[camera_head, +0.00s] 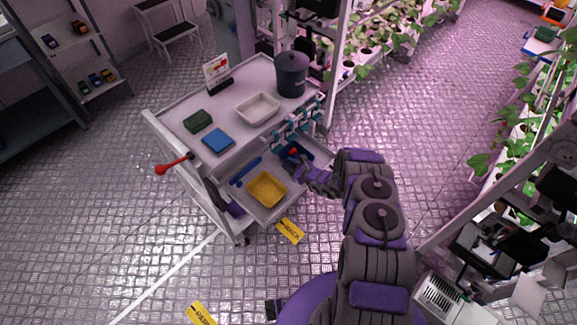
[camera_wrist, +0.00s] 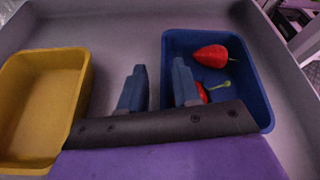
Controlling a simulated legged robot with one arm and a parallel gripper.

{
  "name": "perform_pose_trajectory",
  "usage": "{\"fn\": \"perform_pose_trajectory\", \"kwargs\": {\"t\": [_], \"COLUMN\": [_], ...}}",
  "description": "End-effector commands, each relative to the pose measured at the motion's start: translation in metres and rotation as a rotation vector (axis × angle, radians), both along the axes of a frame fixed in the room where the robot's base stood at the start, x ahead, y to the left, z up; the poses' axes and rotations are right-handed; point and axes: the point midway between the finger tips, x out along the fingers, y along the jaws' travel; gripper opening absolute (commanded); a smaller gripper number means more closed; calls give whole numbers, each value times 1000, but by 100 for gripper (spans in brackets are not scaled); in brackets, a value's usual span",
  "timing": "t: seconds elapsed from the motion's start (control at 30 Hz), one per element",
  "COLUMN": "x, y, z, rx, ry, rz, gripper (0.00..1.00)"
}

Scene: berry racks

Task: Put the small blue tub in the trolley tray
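The small blue tub (camera_head: 296,155) is in the pulled-out lower tray of the trolley (camera_head: 268,214), at its right end. In the wrist view the blue tub (camera_wrist: 252,62) holds red strawberries (camera_wrist: 210,55), one partly hidden by a finger. My gripper (camera_wrist: 159,66) is open, fingers apart. Its right finger overlaps the tub's inside and its left finger is outside, with the tub's left wall between them in the picture. I cannot tell whether they touch it. In the head view my gripper (camera_head: 306,172) is at the tub, its fingers hard to make out.
A yellow tub (camera_head: 267,189) stands left of the blue tub, with a blue bar (camera_head: 245,171) behind it.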

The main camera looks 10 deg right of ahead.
Motion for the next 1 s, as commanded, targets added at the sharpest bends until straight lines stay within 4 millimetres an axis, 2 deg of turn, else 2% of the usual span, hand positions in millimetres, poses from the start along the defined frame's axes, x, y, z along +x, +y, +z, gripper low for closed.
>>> {"fn": "perform_pose_trajectory", "kwargs": {"t": [0.17,0.37,0.7,1.0], "x": [0,-29,-77,-93], "y": [1,-14,-51,-58], "z": [11,25,50,56], "rx": [-4,-8,-5,-5], "ry": [0,5,0,0], "rz": [0,-1,-2,1], "gripper": [32,32,32,32]}}
